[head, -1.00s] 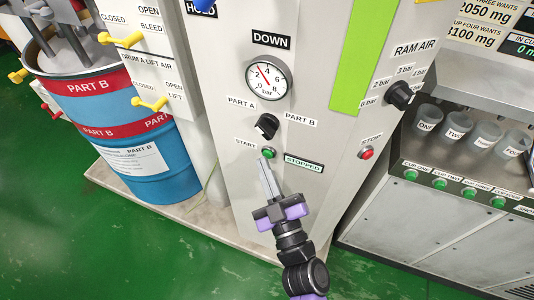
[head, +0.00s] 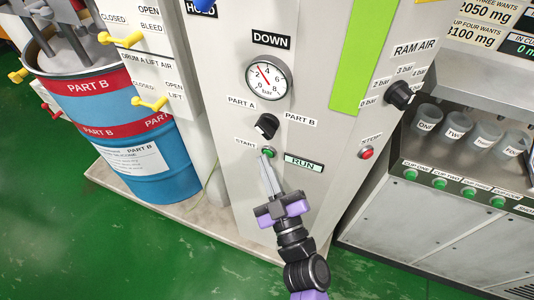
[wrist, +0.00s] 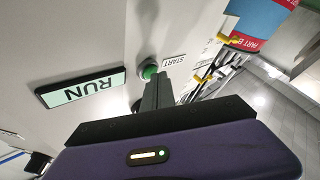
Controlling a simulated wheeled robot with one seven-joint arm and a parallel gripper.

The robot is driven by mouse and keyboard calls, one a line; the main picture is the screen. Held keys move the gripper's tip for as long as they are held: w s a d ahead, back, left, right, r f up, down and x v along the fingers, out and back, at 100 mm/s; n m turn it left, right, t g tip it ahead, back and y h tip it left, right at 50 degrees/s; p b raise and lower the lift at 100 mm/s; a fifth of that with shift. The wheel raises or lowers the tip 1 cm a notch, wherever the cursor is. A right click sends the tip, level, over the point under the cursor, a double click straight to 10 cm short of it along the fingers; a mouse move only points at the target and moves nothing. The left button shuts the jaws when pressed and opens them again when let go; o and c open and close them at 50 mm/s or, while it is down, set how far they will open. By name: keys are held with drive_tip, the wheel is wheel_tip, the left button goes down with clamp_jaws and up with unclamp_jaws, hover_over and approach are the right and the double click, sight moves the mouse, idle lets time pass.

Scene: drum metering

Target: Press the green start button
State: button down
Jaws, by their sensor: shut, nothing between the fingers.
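The green start button (head: 268,153) is on the grey cabinet front, beside a START label (head: 245,142). My gripper (head: 265,160) is shut and empty, its fingertips at or just in front of the button. In the wrist view the green button (wrist: 149,72) shows right at the tips of the shut fingers (wrist: 153,84); I cannot tell whether they touch. The small display (head: 303,163) right of the button reads RUN, and it also shows upside down in the wrist view (wrist: 82,88).
A red stop button (head: 366,153) is to the right. A black selector knob (head: 266,126) and a gauge (head: 267,77) are above. A blue PART B drum (head: 140,140) stands left. Green cup buttons (head: 439,184) line the right bench. Green floor is open in front.

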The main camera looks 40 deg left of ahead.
idle(0.4)
drive_tip(key=shift+s+d, duration=0.2)
drive_tip(key=shift+s, duration=0.55)
drive_tip(key=s, duration=0.2)
drive_tip(key=s+d, duration=0.1)
drive_tip(key=s, duration=0.2)
drive_tip(key=shift+p, duration=0.3)
idle(0.6)
